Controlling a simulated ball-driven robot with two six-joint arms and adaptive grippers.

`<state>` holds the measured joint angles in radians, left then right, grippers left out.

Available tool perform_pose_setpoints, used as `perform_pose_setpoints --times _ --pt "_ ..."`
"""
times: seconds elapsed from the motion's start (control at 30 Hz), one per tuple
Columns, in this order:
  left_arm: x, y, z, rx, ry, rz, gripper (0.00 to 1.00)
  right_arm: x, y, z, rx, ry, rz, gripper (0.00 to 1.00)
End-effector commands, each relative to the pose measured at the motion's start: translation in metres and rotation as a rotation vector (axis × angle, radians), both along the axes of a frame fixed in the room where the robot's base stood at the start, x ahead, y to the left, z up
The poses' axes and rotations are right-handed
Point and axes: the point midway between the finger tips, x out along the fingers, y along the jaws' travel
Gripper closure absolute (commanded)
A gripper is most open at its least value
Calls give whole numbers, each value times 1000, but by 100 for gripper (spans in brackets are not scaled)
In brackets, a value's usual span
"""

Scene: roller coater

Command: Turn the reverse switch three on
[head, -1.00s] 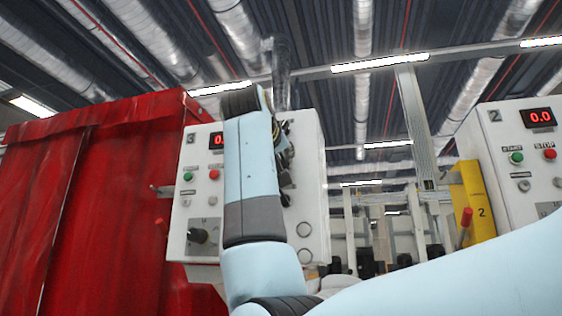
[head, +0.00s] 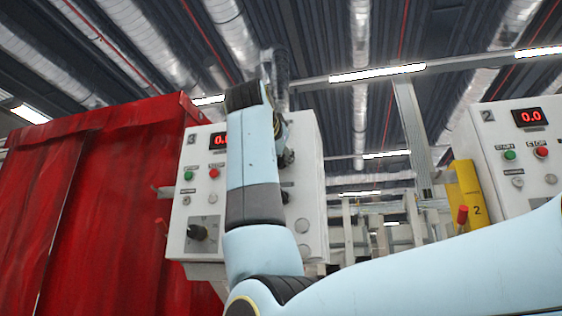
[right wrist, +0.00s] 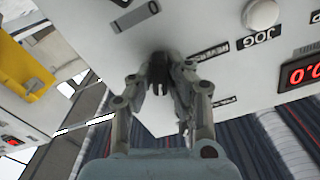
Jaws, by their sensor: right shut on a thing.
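The panel of control box 3 (head: 205,262) faces me, left of the middle in the head view. My right arm hides part of it. The reverse switch (right wrist: 157,72) is a small dark knob beside the REVERSE label in the right wrist view. My right gripper (right wrist: 168,80) is at the panel with its fingertips closed around this knob. The fingers hide part of the knob, so its exact turn is hard to tell. In the head view the gripper (head: 286,157) shows only partly behind my arm, and the switch is hidden. My left gripper is not in view.
Box 3 also carries a green button (head: 188,176), a red button (head: 214,173), a red display and a black knob (head: 197,233). A red curtain (head: 100,210) hangs at the left. Control box 2 (head: 490,190) and a yellow post (head: 467,195) stand at the right.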

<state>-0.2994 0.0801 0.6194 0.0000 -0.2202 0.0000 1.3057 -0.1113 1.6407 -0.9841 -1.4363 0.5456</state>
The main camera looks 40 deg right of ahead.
Motion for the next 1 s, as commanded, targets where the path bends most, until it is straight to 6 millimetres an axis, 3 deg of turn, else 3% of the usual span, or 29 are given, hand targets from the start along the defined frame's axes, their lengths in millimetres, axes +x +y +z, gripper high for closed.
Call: perform_pose_setpoints --times 0.83,0.87,1.0 --pt "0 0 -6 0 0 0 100 1 0 -4 96 -98 0 100" --pt "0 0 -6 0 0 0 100 1 0 -4 96 -98 0 84" --pt "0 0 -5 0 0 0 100 0 0 -3 95 -99 0 65"
